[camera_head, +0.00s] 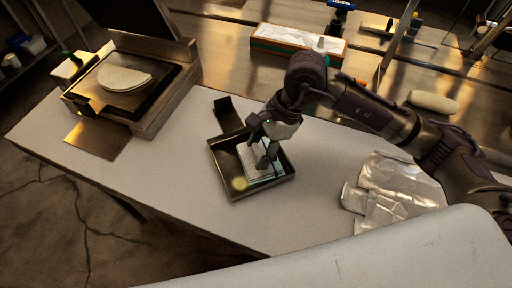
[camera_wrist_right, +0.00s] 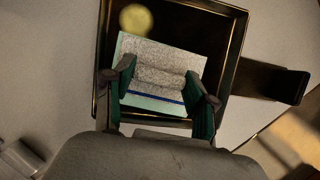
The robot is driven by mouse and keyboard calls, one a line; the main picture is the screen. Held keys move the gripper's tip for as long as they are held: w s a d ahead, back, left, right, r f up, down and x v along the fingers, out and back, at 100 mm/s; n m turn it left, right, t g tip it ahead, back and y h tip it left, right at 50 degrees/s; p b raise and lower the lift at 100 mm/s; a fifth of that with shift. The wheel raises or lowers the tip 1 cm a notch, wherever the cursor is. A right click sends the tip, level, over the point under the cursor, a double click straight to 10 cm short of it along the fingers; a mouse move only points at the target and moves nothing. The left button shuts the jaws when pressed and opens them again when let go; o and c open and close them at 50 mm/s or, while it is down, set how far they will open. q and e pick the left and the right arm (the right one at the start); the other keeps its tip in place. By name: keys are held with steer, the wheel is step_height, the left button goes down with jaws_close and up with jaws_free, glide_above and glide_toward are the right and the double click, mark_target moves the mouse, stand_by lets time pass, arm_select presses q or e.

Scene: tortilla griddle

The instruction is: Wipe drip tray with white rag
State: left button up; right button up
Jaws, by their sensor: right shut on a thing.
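The drip tray (camera_head: 221,163) is a dark, shallow square tray with a raised rim, lying on the pale table. In the right wrist view its rim (camera_wrist_right: 238,38) surrounds the rag. The white rag (camera_head: 250,158) lies inside the tray; in the right wrist view it is a pale cloth (camera_wrist_right: 150,72) with a blue stripe. My right gripper (camera_head: 265,150) reaches down into the tray, and its two green fingers (camera_wrist_right: 165,85) are shut on the rag from both sides. A round yellowish spot (camera_head: 239,183) shows on the tray floor beside the rag. My left gripper is not in view.
A griddle (camera_head: 166,100) with a folded tortilla (camera_head: 124,78) stands at the left. A dark bracket-like handle (camera_head: 228,113) adjoins the tray's back. Crumpled shiny packets (camera_head: 393,187) lie at the right. The table is bare left of the tray.

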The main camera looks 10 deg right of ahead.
steer(key=shift+s+a+f+b, duration=0.1)
steer(key=shift+s+a+b, duration=0.15)
steer(key=shift+a, duration=0.45)
steer(key=shift+s+a+b, duration=0.1)
steer(key=shift+a+b, duration=0.15)
steer(key=shift+a, duration=0.45)
steer(key=shift+s+a+f+b, duration=0.1)
steer(key=shift+s+a+b, duration=0.15)
steer(key=shift+a, duration=0.45)
steer(key=shift+w+d+f, duration=0.1)
steer(key=shift+d, duration=0.35)
steer(key=d, duration=0.1)
steer(key=d+b, duration=0.1)
steer(key=shift+w+d+b, duration=0.25)
steer(key=shift+d+b, duration=0.05)
steer(key=shift+d, duration=0.1)
steer(key=shift+w+d, duration=0.1)
steer(key=shift+d, duration=0.35)
steer(key=shift+r, duration=0.2)
steer(key=shift+a, duration=0.15)
